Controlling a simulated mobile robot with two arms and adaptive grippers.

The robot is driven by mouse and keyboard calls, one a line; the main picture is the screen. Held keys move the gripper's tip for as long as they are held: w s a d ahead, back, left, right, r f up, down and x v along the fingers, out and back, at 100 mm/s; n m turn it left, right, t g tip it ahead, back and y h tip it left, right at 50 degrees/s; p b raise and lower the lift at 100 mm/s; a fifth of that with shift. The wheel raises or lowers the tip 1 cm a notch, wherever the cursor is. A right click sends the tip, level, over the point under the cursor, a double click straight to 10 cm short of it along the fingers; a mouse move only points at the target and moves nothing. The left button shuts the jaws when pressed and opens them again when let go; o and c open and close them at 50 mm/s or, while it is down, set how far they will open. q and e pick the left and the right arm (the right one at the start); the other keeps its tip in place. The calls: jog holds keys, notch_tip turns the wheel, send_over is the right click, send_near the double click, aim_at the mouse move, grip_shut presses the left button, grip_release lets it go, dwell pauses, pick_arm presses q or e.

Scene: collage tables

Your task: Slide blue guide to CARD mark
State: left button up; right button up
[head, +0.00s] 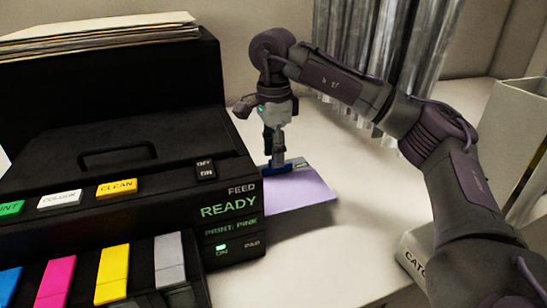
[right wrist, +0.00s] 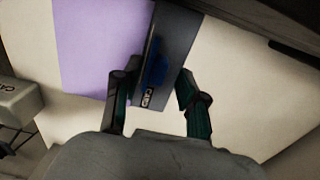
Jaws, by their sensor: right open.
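The blue guide (right wrist: 156,62) sits on a dark strip (right wrist: 176,35) in the right wrist view. A small white CARD label (right wrist: 147,98) is on that strip, a little below the guide in the picture. My right gripper (right wrist: 155,78) is open, with one finger on each side of the strip and guide; I cannot tell whether a finger touches the guide. In the head view my right gripper (head: 276,160) points down beside the printer, and only bits of blue (head: 299,164) show around it. My left gripper is not in view.
A purple sheet (head: 300,192) lies beside the strip. The black printer (head: 120,165) stands left, with READY lit and coloured cartridges in front. A pale bin (head: 515,130) and a labelled box (head: 415,262) stand right. Table between is clear.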

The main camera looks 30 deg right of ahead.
jog(key=shift+f, duration=0.7)
grip_shut()
